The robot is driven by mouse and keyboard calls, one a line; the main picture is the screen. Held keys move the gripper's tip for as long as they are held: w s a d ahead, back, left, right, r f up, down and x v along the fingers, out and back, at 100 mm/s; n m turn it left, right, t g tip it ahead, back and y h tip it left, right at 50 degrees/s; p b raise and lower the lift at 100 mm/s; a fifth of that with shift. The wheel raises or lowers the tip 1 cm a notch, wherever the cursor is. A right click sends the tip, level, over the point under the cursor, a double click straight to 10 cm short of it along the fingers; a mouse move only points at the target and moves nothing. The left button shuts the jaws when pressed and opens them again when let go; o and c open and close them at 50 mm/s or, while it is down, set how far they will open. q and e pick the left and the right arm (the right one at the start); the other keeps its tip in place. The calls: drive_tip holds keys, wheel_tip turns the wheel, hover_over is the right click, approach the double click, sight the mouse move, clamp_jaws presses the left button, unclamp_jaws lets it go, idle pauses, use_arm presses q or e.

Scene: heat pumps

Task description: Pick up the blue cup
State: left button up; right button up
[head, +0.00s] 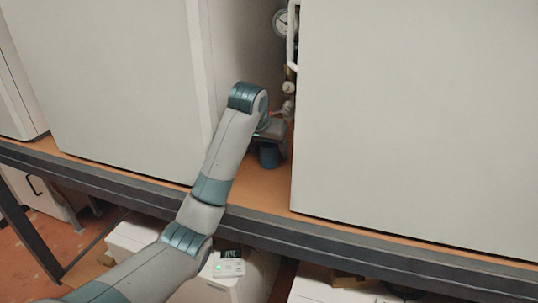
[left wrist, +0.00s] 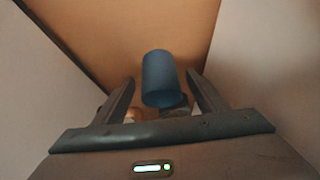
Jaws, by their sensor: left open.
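The blue cup (head: 268,157) stands on the orange-brown shelf (head: 262,199) in the gap between two large pale cabinets. In the head view my left gripper (head: 268,143) is at the cup, and the gripper and wrist hide its upper part. In the left wrist view the cup (left wrist: 160,78) is between and just beyond the two dark fingers of my left gripper (left wrist: 161,92). The fingers are apart, with a gap on each side of the cup. My right gripper is in neither view.
The pale cabinets, left (head: 120,80) and right (head: 420,110), wall in the narrow gap. A gauge (head: 283,23) with pipes and valves is at the back of it. A dark beam (head: 330,234) runs along the shelf's front. White boxes sit below.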

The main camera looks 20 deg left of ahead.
use_arm(q)
drive_tip(key=shift+x, duration=0.9)
drive_tip(key=c, duration=1.2)
drive_tip(key=shift+w+a+r, duration=0.1)
drive_tip(key=shift+w, duration=0.05)
